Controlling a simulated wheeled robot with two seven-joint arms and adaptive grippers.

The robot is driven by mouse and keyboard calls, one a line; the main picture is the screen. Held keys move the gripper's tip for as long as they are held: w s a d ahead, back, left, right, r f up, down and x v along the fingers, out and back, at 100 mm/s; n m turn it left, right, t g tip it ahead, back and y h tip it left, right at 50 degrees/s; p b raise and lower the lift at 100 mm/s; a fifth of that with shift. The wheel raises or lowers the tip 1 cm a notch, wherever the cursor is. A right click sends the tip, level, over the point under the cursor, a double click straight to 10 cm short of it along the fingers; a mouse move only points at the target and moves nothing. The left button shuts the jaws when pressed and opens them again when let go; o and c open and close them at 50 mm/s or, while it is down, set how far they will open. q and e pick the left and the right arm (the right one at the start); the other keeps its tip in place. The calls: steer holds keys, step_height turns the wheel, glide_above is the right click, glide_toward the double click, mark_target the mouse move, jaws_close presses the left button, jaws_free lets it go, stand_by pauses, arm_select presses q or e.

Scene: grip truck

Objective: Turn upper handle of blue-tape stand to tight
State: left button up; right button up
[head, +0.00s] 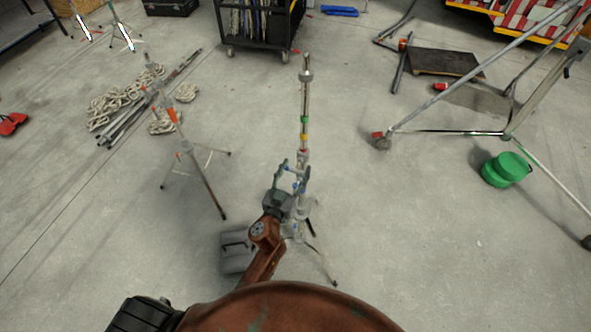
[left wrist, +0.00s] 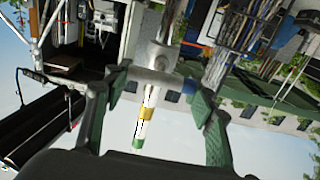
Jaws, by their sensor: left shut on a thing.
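A light stand (head: 304,100) with green, yellow and red bands on its upright pole stands in the middle of the head view. A little blue shows lower down, close to my gripper, but I cannot tell whether it is tape. My left gripper (head: 292,174) is at the stand's collar below the bands. In the left wrist view the left gripper (left wrist: 156,88) has its green fingers on either side of a silver handle and collar (left wrist: 153,74), and is shut on that handle. The pole with yellow and green bands passes behind it. My right gripper is not in view.
Another stand (head: 186,147) with orange tape is to the left, near coiled rope (head: 112,105) and loose poles. A black wheeled cart (head: 258,32) is behind. A large silver frame (head: 450,132) and a green round case (head: 506,169) are at right. Bare floor lies between.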

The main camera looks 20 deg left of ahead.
arm_select(q)
steer(key=shift+c, duration=0.7)
steer(key=shift+m, duration=0.3)
steer(key=m, duration=0.2)
steer(key=shift+d+m, duration=0.1)
steer(key=shift+m, duration=0.3)
steer(key=m, duration=0.4)
steer(key=shift+d+f, duration=0.1)
steer(key=shift+d, duration=0.05)
steer(key=m, duration=0.5)
steer(key=shift+d+f, duration=0.1)
steer(key=shift+f, duration=0.05)
steer(key=shift+m, duration=1.8)
